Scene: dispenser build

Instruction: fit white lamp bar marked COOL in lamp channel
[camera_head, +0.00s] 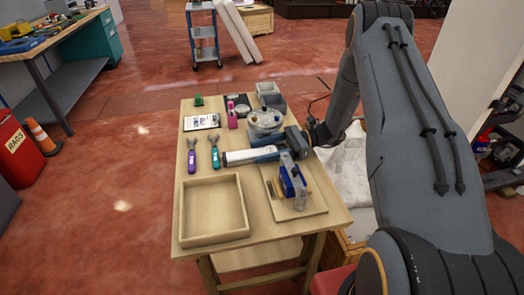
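A white bar (246,156) with a dark left end lies level across the middle of the wooden table, from left of centre to my gripper. Its marking is too small to read. My gripper (279,151) comes in from the right and meets the bar's right end; its fingers are too small and covered to show whether they grip it. A blue and clear dispenser unit (291,181) stands on a light wooden board (309,207) just in front of my gripper. I cannot make out the lamp channel; small brown and dark pieces lie beside the unit.
An empty wooden tray (183,215) is at the table's front left. Purple-handled (191,160) and teal-handled (214,152) wrenches lie behind it. A white card (201,122), pink bottle (232,117), clear round container (264,119) and grey bins (271,100) stand farther back.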

